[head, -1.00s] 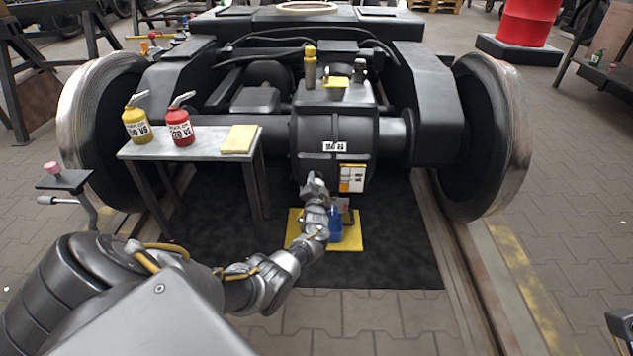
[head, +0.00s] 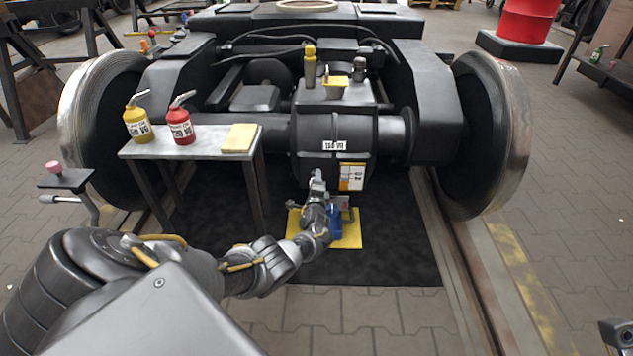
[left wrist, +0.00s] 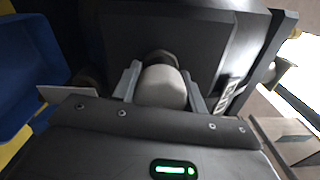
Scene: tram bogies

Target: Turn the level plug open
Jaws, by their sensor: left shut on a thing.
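The dark gearbox housing (head: 333,135) hangs in the middle of the bogie, with a white label and an orange-and-white card on its front. My left gripper (head: 318,182) is at the lower front of this housing. In the left wrist view its two grey fingers (left wrist: 162,88) are shut on a pale rounded plug head (left wrist: 163,86), with a dark part behind it against the housing. In the head view my gripper hides the plug. I cannot tell how far the plug is turned.
A blue container (head: 335,220) stands on a yellow mat (head: 350,235) just below my gripper. A small table (head: 190,148) at left holds a yellow oil can (head: 138,124), a red oil can (head: 180,127) and a folded yellow cloth (head: 239,138). Wheels flank the bogie.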

